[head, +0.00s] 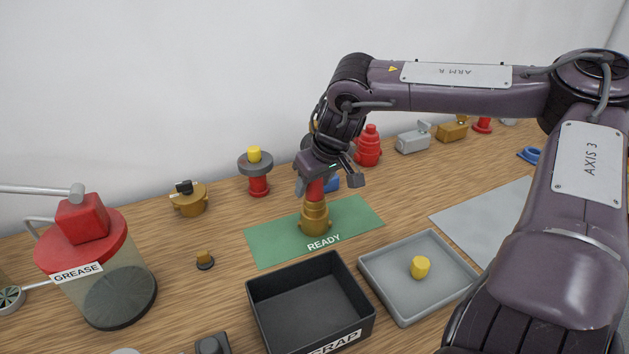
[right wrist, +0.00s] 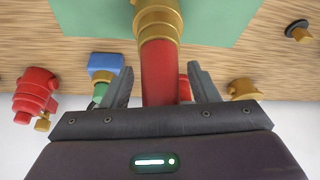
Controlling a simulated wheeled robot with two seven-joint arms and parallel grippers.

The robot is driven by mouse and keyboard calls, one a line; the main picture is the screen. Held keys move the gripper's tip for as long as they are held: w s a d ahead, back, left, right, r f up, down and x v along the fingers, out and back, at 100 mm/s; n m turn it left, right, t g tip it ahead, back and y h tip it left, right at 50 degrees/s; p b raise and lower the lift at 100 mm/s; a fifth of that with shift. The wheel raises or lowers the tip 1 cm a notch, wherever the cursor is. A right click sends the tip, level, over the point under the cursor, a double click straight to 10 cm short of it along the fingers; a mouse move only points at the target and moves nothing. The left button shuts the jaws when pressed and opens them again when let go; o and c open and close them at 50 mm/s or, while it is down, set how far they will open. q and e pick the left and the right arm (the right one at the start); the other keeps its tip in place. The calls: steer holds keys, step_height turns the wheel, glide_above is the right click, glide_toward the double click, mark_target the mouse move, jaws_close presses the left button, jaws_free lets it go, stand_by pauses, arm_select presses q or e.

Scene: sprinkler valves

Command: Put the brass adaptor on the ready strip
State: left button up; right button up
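A piece with a brass lower body and a red upper shaft, which I take for the brass adaptor (head: 314,219), stands upright on the green ready strip (head: 268,245), inside its edges. It also shows in the right wrist view (right wrist: 158,22), with the green strip (right wrist: 90,15) behind it. My right gripper (head: 326,183) is at the red shaft. In the right wrist view the two fingers of the right gripper (right wrist: 160,68) stand apart on either side of the shaft, with a gap at each side. My left gripper is out of view.
A black scrap bin (head: 262,308) and a grey tray (head: 388,294) with a yellow plug (head: 420,267) stand in front of the strip. A grease pot (head: 110,270) is at left. Several valves, including a red one (head: 368,150), line the back.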

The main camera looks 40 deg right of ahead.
steer(key=shift+o, duration=0.2)
steer(key=shift+r, duration=0.15)
steer(key=shift+r, duration=0.2)
steer(key=v, duration=1.1)
steer(key=shift+s+r, duration=0.2)
steer(key=shift+r, duration=0.15)
